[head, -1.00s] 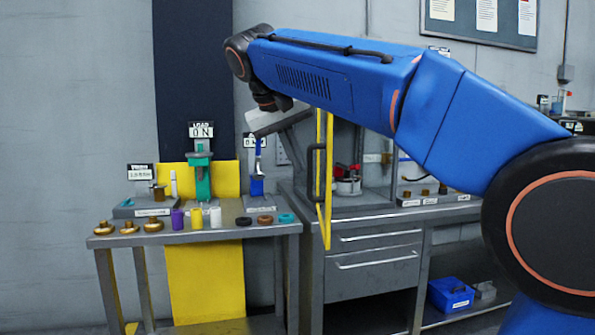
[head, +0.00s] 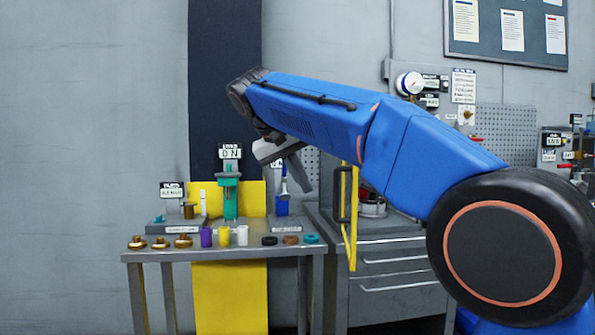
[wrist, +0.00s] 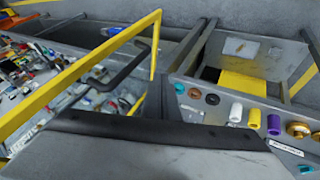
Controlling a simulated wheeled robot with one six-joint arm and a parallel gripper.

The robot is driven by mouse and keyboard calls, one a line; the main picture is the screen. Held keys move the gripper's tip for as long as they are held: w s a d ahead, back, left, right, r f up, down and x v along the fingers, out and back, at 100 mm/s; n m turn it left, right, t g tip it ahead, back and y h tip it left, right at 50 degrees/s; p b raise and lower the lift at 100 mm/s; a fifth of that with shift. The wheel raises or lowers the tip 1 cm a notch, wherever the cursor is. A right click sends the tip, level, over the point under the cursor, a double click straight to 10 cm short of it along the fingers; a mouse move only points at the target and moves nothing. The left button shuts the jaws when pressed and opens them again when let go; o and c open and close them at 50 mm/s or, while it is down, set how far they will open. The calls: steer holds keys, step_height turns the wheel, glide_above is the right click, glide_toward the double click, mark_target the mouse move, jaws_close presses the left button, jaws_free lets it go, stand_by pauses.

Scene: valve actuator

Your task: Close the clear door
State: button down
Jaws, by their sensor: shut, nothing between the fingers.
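The clear door has a yellow frame (head: 352,225) and a black handle (head: 341,195). In the head view it stands nearly edge-on, swung out from the cabinet front, its upper part hidden by my arm. In the wrist view the yellow frame (wrist: 85,72) crosses the upper left, with the black handle (wrist: 112,78) beside it. My gripper (head: 304,188) is shut and empty, left of the door and its handle, with a gap showing in the head view. In the wrist view a dark grey edge fills the bottom; the fingertips are not clear.
A bench (head: 220,252) on the left carries brass parts, coloured cylinders and rings. A green press (head: 230,190) and a blue tool stand at its back. The drawer cabinet (head: 395,275) stands right of the bench. My arm covers much of the middle.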

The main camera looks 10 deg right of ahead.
steer(key=shift+w+d+f, duration=0.15)
steer(key=shift+d+f, duration=0.25)
steer(key=shift+d, duration=0.5)
steer(key=shift+w+d+f, duration=0.15)
steer(key=shift+d+f, duration=0.25)
steer(key=shift+d, duration=0.5)
steer(key=shift+w+d+f, duration=0.15)
steer(key=shift+d+f, duration=0.25)
steer(key=shift+d, duration=0.5)
steer(key=shift+d, duration=0.1)
